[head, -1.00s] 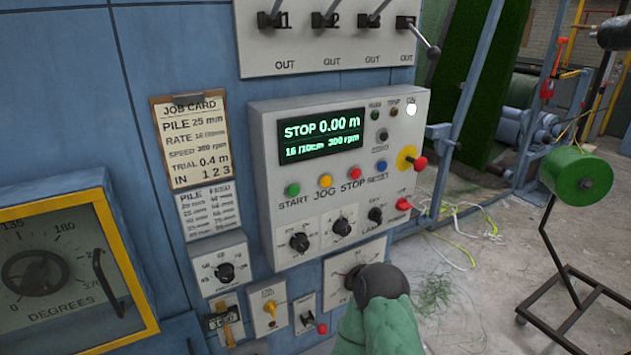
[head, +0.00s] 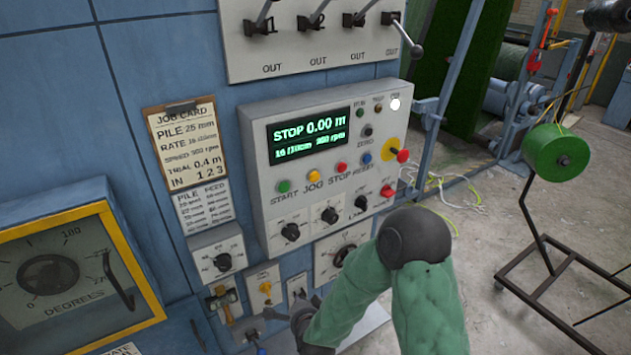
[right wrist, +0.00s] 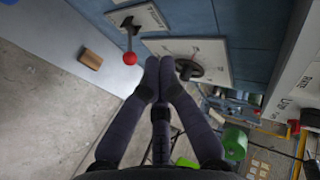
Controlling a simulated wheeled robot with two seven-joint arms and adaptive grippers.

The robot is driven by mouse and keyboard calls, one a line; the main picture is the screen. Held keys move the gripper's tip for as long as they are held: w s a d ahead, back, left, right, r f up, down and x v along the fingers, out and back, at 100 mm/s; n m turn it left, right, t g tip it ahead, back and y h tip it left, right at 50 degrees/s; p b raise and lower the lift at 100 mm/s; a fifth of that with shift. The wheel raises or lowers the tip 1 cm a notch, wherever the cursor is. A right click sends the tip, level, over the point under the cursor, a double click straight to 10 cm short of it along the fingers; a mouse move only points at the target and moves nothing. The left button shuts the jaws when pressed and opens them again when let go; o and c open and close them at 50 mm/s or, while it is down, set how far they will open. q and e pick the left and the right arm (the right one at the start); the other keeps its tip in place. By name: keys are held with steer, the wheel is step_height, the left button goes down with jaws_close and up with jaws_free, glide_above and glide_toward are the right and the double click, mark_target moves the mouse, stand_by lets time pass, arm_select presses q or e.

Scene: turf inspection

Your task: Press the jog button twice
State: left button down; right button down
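The jog button is a yellow button (head: 313,177) above the word JOG on the grey control box, between a green and a red button. The display (head: 310,138) reads STOP 0.00 m. My right gripper (head: 270,314) is low in the head view, below and left of the jog button and well apart from it. Its fingers meet at the tips in the right wrist view (right wrist: 159,62), with nothing seen between them. The jog button cannot be made out in the right wrist view. My left gripper is not in view.
A green START button (head: 284,186), red STOP button (head: 341,168) and blue RESET button (head: 366,156) flank the jog button. Black knobs sit below. A red-ended yellow knob (head: 402,155) sticks out at right. A red-ball lever (right wrist: 130,57) and handwheel (right wrist: 188,68) are near the fingertips.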

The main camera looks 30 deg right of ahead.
mark_target(314, 177)
steer(key=s+d+r+m+t+h+p, duration=0.1)
steer(key=r+m, duration=0.4)
steer(key=r, duration=0.6)
steer(key=s+d+r+m+t+h+p, duration=0.1)
steer(key=d+r+m+h+p, duration=0.3)
steer(key=r, duration=0.6)
steer(key=s+d+r+m+t+h+p, duration=0.1)
steer(key=d+r+m+h+p, duration=0.2)
steer(key=r, duration=0.8)
steer(key=d+m+h, duration=0.2)
steer(key=m, duration=0.2)
steer(key=shift+d+r, duration=0.25)
steer(key=shift+r, duration=0.05)
steer(key=shift+w, duration=0.15)
steer(key=w, duration=0.8)
steer(key=shift+w+a, duration=0.35)
